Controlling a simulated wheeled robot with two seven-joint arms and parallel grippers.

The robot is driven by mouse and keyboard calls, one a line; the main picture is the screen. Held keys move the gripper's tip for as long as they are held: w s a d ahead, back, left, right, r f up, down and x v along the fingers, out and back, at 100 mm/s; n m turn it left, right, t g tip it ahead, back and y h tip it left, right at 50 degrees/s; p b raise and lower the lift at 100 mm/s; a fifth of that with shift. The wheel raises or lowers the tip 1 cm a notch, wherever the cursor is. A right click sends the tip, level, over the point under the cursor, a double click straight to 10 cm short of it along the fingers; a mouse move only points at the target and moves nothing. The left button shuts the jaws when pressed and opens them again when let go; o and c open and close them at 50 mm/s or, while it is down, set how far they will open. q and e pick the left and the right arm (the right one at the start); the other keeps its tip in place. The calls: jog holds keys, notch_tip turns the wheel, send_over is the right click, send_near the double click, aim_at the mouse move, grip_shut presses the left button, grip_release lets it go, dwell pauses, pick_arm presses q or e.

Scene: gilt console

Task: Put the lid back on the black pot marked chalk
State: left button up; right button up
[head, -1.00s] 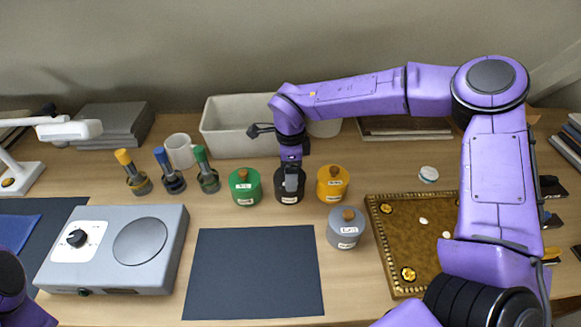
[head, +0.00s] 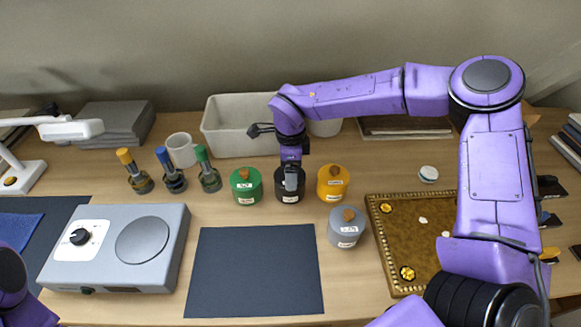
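The black pot (head: 289,196) stands in the row between the green pot (head: 246,188) and the yellow pot (head: 333,185). A white label shows low on its front, too small to read. My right gripper (head: 291,181) points straight down at the top of the black pot. Its fingers and wrist cover the pot's top, so I cannot tell whether a lid is there or held, or whether the fingers are open or shut. The grey pot (head: 346,232) stands in front of the yellow one with its knobbed lid on. My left gripper is out of view; only part of my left arm shows at the lower left.
A dark mat (head: 255,270) lies clear in front of the pots. A hotplate (head: 115,247) is left of it, and a gilt-edged tray (head: 395,240) is at right. A white bin (head: 233,126), a mug (head: 181,150) and several capped tools stand behind and left.

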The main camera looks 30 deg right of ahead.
jog(key=shift+f+p, duration=0.1)
jog(key=shift+p, duration=0.45)
dwell(0.7)
dwell(0.3)
jog(key=o, duration=0.8)
notch_tip(320, 180, up, 7)
jog(key=p, duration=0.7)
grip_shut()
